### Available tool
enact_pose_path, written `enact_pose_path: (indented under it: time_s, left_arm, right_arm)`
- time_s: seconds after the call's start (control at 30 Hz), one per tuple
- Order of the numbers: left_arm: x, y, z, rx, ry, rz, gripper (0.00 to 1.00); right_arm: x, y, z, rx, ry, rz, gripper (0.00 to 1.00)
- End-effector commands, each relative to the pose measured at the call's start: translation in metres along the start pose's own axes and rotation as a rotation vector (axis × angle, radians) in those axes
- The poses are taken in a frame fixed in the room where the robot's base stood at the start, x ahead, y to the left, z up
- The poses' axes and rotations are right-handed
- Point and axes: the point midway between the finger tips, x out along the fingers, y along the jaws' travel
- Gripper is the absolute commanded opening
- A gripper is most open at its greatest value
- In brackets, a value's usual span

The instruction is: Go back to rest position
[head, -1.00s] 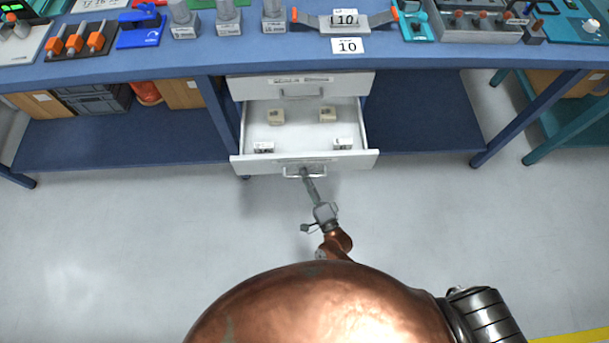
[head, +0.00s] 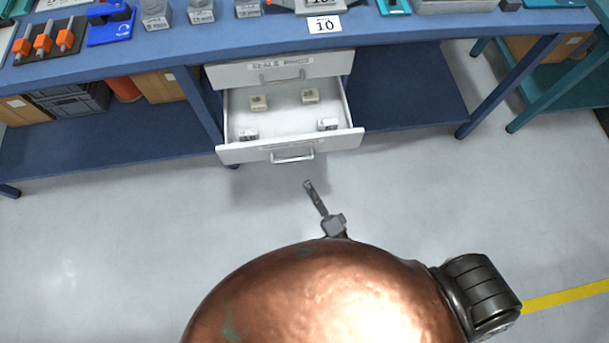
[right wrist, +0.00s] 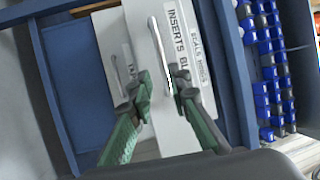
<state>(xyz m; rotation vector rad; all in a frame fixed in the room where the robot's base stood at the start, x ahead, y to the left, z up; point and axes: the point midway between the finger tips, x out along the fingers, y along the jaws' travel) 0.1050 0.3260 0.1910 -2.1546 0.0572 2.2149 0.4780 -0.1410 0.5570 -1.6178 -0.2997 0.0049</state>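My right gripper (head: 309,185) is in front of the open drawer (head: 290,147), apart from its handle (head: 292,156) and over the grey floor. In the right wrist view its two green fingers (right wrist: 162,90) stand apart with nothing held between them. White drawer fronts (right wrist: 165,125) with labels, one starting "INSERTS", lie beyond the fingers. The drawer stays pulled out and holds several small blocks, two beige and two white. My left gripper is in neither current view.
The blue workbench (head: 410,33) runs across the top, with orange-handled parts (head: 43,44) and a blue fixture (head: 110,28) on it. A closed drawer (head: 280,70) sits above the open one. Boxes stand on the lower shelf (head: 130,135). Floor (head: 430,210) in front is clear.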

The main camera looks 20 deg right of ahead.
Motion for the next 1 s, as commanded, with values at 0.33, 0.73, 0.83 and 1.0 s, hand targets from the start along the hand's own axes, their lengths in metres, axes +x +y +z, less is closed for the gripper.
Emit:
enact_pose_path:
  time_s: [0.33,0.73,0.83,1.0]
  left_arm:
    - [0.000,0.000,0.000,0.000,0.000,0.000,0.56]
    - [0.000,0.000,0.000,0.000,0.000,0.000,0.56]
    - [0.000,0.000,0.000,0.000,0.000,0.000,0.56]
    - [0.000,0.000,0.000,0.000,0.000,0.000,0.56]
  right_arm:
    - [-0.004,0.000,0.000,0.000,0.000,-0.001,0.17]
    - [-0.006,0.010,0.001,-0.037,-0.018,0.030,0.17]
    - [-0.016,0.042,0.005,-0.150,-0.078,0.127,0.17]
    - [-0.071,0.141,0.004,-0.467,-0.287,0.427,0.17]
